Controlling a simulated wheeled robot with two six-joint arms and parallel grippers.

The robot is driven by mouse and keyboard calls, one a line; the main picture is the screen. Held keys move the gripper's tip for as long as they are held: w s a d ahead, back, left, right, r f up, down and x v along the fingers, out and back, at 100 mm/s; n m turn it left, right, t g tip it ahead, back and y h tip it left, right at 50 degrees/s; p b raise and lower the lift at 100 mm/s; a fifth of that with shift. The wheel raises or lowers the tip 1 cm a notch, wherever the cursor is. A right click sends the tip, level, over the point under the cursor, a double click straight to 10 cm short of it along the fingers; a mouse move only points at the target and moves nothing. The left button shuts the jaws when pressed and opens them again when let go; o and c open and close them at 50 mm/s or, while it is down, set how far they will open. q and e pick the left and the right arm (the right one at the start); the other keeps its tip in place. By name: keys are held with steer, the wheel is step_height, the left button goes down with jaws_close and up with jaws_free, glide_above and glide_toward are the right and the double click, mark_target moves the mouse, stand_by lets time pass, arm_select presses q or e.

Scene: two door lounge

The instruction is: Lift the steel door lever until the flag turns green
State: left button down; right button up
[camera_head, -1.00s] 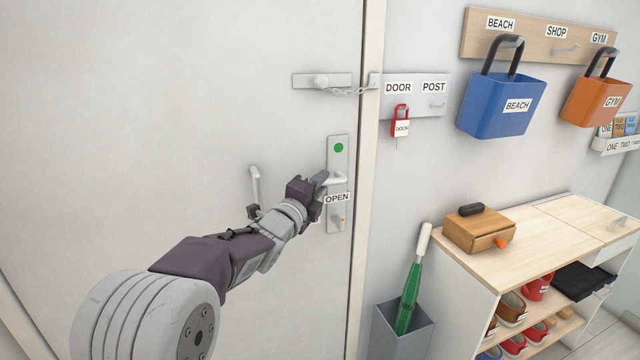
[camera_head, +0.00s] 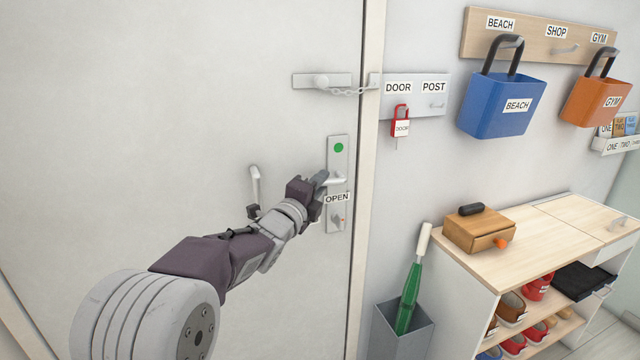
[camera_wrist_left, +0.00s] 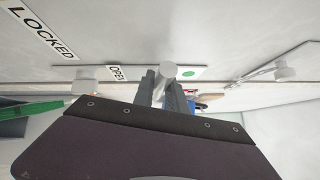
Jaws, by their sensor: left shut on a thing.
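The steel door lever (camera_head: 341,180) is on a tall plate (camera_head: 338,220) near the right edge of the door. Its free end is hidden by my left gripper (camera_head: 322,181), which is shut on it. In the left wrist view the two fingers (camera_wrist_left: 165,90) stand either side of the lever (camera_wrist_left: 168,72). The flag (camera_head: 339,148), a round spot above the lever, is green; it also shows green in the left wrist view (camera_wrist_left: 189,74). An OPEN label (camera_head: 337,197) sits below the lever. My right gripper is in neither view.
A door chain (camera_head: 345,91) runs across the door's edge above the plate. A grey handle (camera_head: 255,187) is on the door left of the plate. An umbrella stand (camera_head: 403,330) and a shoe cabinet (camera_head: 545,245) stand at the right. A LOCKED label (camera_wrist_left: 40,30) shows in the left wrist view.

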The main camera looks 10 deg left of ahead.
arm_select(q)
steer(key=shift+r, duration=0.1)
steer(key=shift+r+p, duration=0.15)
steer(key=shift+p, duration=0.2)
steer(key=r+m+g+p, duration=0.1)
steer(key=p, duration=0.2)
steer(key=r+m+g+p, duration=0.1)
steer(key=m+g+p, duration=0.1)
steer(key=p, duration=0.2)
steer(key=shift+w+d+r+y, duration=0.2)
steer(key=shift+d+r+y, duration=0.1)
steer(key=shift+d+y, duration=0.1)
steer(key=shift+w+m+g+p, duration=0.1)
steer(key=shift+m+g+p, duration=0.35)
steer(key=shift+p, duration=0.8)
